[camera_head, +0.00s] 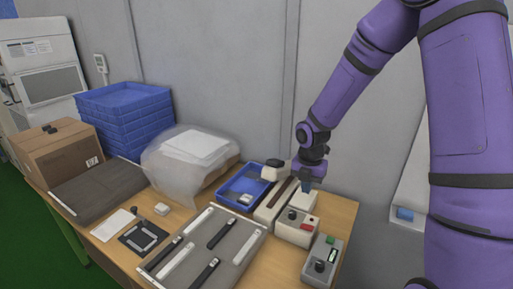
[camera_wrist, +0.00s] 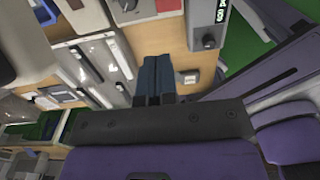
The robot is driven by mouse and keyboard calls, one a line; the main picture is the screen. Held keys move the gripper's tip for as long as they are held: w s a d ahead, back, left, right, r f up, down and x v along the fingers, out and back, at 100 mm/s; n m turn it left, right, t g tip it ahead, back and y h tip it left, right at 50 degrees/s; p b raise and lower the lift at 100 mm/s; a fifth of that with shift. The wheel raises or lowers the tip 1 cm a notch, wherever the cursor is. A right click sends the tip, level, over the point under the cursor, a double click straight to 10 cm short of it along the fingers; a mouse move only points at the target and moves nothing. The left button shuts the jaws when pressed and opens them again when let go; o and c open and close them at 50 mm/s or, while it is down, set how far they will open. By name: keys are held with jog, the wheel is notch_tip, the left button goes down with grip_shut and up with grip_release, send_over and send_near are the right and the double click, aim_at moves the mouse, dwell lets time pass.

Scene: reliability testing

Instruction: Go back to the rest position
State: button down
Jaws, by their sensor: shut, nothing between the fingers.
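My purple arm reaches down from the upper right in the head view, bent at the elbow. My gripper (camera_head: 307,186) points down at the back right of the wooden table, close to a beige tester (camera_head: 272,205) and a white block (camera_head: 303,200). I cannot tell whether it touches either. In the wrist view my gripper (camera_wrist: 157,62) shows two dark blue fingers side by side, shut with nothing between them. They stand over bare table beside the grey box with a knob (camera_wrist: 207,25).
A grey tray (camera_head: 205,250) holds several bars. A blue bin (camera_head: 243,186), bagged item (camera_head: 185,155), carton (camera_head: 55,150) and stacked blue crates (camera_head: 125,115) stand left. A wall is behind.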

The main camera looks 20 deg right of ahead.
jog(key=s+r+m+t, duration=0.1)
jog(key=s+r+m, duration=0.25)
jog(key=r, duration=0.25)
jog(key=s+r+m+t+h, duration=0.1)
jog(key=s+r+m, duration=0.2)
jog(key=r+m, duration=0.3)
jog(key=s+r+m+t, duration=0.1)
jog(key=s+r+m, duration=0.2)
jog(key=r, duration=0.4)
jog(key=s+r+m+t, duration=0.1)
jog(key=s+r+m, duration=0.4)
jog(key=s+m, duration=0.2)
jog(key=s+a+r+m+t+y, duration=0.1)
jog(key=s+r+m, duration=0.3)
jog(key=s+m, duration=0.3)
jog(key=shift+s+r, duration=0.35)
jog(key=shift+s, duration=1)
jog(key=shift+w+a+m, duration=0.1)
jog(key=shift+m, duration=0.15)
